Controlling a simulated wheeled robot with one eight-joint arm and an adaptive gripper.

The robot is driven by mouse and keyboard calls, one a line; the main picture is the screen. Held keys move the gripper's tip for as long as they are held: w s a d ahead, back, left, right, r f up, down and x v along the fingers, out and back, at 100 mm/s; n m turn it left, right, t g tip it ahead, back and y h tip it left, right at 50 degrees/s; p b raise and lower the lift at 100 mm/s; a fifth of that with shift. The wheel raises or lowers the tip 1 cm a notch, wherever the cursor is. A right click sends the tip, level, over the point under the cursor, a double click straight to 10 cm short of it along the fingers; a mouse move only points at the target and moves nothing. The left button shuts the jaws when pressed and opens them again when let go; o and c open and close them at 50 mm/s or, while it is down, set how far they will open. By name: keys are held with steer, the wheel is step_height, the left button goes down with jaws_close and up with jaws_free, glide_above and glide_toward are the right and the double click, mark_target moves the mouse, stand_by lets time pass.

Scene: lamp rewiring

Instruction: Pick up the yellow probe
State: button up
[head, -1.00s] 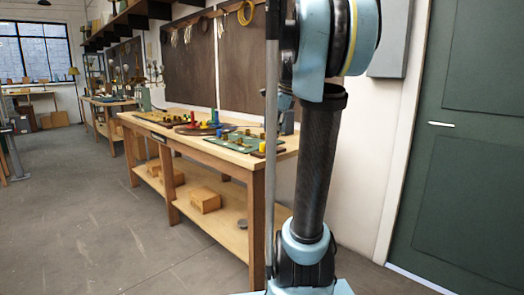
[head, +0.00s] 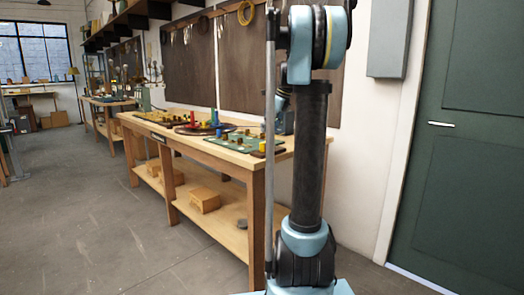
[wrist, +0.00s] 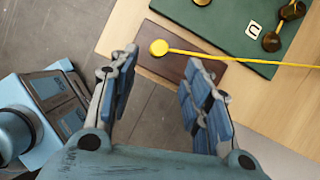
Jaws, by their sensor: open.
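In the wrist view the yellow probe shows as a round yellow end (wrist: 158,47) with a thin straight yellow line running right from it, across the edge of the green mat. The round end appears over a small brown pad (wrist: 172,68) beside the mat. My gripper (wrist: 161,66) is open and empty, its two fingers on either side of the round end in the picture. I cannot tell the height gap between them. In the head view a small yellow thing (head: 262,147) at the near right end of the bench looks like the probe. My gripper is mostly hidden behind my arm there.
The green mat (wrist: 225,35) holds dark brass parts (wrist: 271,42). It lies on the wooden workbench (head: 215,150), where more coloured parts stand farther left. The bench has a lower shelf with boxes. Open floor lies left; a green door (head: 470,130) is at right.

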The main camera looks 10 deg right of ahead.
mark_target(262, 144)
steer(key=x, duration=0.9)
steer(key=shift+w+a+f, duration=0.2)
steer(key=shift+a+f, duration=0.1)
steer(key=shift+c, duration=0.5)
steer(key=c, duration=0.9)
